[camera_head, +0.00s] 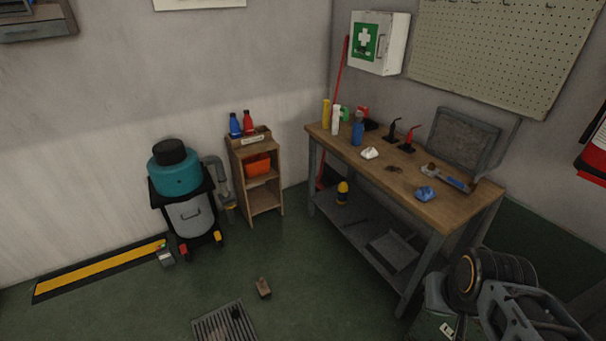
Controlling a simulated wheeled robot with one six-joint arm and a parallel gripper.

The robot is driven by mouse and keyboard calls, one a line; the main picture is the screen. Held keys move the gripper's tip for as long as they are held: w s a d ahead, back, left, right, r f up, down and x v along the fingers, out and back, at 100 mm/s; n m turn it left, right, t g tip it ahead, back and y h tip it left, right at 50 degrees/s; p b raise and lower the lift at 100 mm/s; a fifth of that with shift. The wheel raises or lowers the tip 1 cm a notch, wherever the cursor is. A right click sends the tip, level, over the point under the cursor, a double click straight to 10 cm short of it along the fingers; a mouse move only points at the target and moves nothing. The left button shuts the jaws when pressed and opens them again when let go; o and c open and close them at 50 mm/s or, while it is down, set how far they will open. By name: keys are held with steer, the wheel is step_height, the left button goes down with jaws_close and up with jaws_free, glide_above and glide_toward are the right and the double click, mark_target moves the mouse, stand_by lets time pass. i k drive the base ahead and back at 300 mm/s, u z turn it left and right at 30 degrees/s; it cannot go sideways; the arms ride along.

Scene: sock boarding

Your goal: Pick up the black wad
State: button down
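On the wooden bench top (455,205) lie a white crumpled wad (369,153) and, nearer the right front, a blue crumpled wad (425,193). A small dark patch lies on the wood between them; I cannot tell whether it is a wad or a stain. A low black shape (371,125) sits at the back left of the bench by a red item; its form is too small to tell, and I cannot pick out a sure black wad. My arm shows at the lower right, in front of the bench's right end. Its fingertips cannot be made out, and nothing held is visible.
Bottles (357,133), two black-based tools with spouts or handles (405,143), a wrench-like tool (447,178) and a grey framed panel (462,138) stand or lie on the bench. Left are a small shelf (240,160) and a teal-topped vacuum (178,175). A block (263,288) and floor grate (222,323) lie ahead.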

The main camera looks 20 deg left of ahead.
mark_target(236, 314)
steer(key=u, duration=1.4)
steer(key=i, duration=1.55)
steer(key=u, duration=2.55)
